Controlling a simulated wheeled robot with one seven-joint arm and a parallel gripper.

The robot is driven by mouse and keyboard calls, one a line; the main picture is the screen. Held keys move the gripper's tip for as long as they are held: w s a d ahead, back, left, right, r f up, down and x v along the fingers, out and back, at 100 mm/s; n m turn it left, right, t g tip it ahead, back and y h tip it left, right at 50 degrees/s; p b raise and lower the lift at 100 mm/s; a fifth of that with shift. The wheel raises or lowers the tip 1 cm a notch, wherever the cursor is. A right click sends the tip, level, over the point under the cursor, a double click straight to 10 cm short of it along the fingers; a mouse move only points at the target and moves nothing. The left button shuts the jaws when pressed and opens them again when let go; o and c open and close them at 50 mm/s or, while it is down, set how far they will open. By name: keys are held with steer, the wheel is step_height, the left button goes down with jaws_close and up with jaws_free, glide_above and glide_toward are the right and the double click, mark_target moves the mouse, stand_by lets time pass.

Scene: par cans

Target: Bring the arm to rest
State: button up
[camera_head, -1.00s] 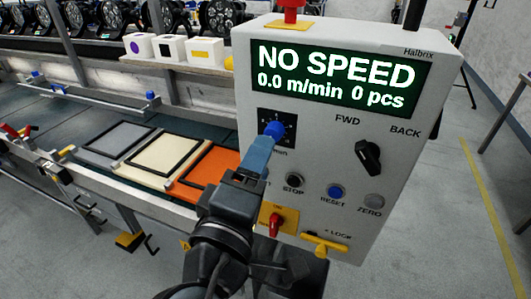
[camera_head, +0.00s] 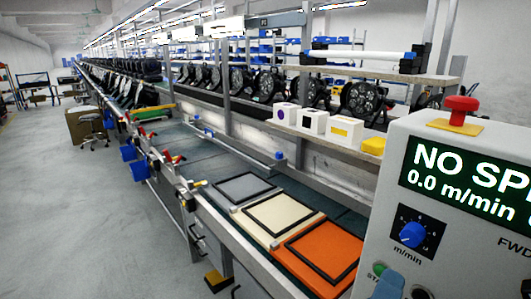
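Only the blue-grey tip of what looks like my gripper (camera_head: 388,286) shows, at the bottom edge of the head view. It is in front of the lower part of the white control box (camera_head: 378,215), below the blue m/min knob (camera_head: 412,234) and apart from it in the picture. Whether its fingers are open or shut cannot be made out. The rest of my arm is out of view. The box's display (camera_head: 470,180) is cut off at the right and reads "NO SP" and "0.0 m/min".
A red emergency button (camera_head: 460,108) tops the box. Left of it, grey, cream and orange framed panels (camera_head: 325,252) lie on the conveyor (camera_head: 215,150). White boxes (camera_head: 313,121) stand on a shelf behind. Open floor (camera_head: 80,220) lies to the left.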

steer(key=s+d+f+y, duration=0.1)
steer(key=s+f+y, duration=0.9)
steer(key=s+f, duration=0.45)
steer(key=s+d+r+m+y, duration=0.1)
steer(key=s+d+r+m, duration=0.1)
steer(key=s, duration=0.5)
steer(key=s+d+r+m+t+y, duration=0.1)
steer(key=s+d+r+m, duration=0.1)
steer(key=s+r+m, duration=0.2)
steer(key=s+m, duration=0.1)
steer(key=s, duration=0.1)
steer(key=shift+s+m+t, duration=0.3)
steer(key=shift+s+m, duration=0.05)
steer(key=shift+m, duration=0.05)
steer(key=shift+d, duration=0.1)
